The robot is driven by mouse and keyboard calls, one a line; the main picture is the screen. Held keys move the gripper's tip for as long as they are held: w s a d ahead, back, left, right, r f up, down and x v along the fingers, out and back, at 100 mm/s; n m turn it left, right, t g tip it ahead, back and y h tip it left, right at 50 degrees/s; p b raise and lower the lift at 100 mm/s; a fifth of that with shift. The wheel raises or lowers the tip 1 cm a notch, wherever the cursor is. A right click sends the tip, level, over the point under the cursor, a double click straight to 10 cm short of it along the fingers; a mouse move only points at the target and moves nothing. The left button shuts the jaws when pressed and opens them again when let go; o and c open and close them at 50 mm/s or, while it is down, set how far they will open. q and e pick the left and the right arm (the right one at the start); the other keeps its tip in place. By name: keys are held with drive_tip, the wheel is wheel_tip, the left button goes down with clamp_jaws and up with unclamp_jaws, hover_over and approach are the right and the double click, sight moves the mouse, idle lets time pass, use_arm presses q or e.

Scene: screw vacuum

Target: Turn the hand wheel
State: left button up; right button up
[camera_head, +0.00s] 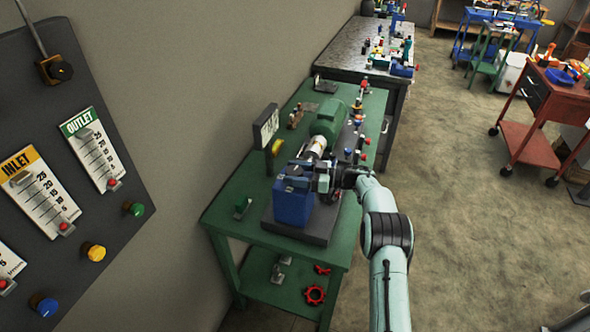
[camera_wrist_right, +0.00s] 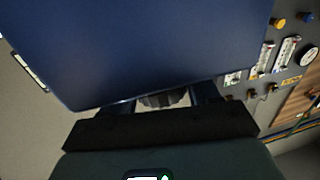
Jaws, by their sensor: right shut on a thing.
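A machine with a blue block-shaped body (camera_head: 294,207) and a green motor (camera_head: 330,118) stands on a green table (camera_head: 237,217). My right gripper (camera_head: 309,177) is at the top of the blue body, and my arm comes in from the right. In the right wrist view the blue body (camera_wrist_right: 140,45) fills much of the picture. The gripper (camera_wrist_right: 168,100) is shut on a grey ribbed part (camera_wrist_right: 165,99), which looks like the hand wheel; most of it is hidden. My left gripper is not in view.
Red wheel-shaped parts (camera_head: 314,295) lie on the lower shelf. A dark panel (camera_head: 100,190) with gauges and coloured knobs is at the left. A dark bench (camera_head: 352,50) stands behind, and a red cart (camera_head: 556,100) at the right. The floor between is clear.

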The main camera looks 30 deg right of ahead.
drive_tip(key=o, duration=1)
drive_tip(key=shift+c, duration=0.2)
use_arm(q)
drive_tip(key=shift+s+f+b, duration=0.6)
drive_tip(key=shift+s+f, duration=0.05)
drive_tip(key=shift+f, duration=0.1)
use_arm(e)
drive_tip(key=v, duration=1.3)
drive_tip(key=shift+d, duration=0.1)
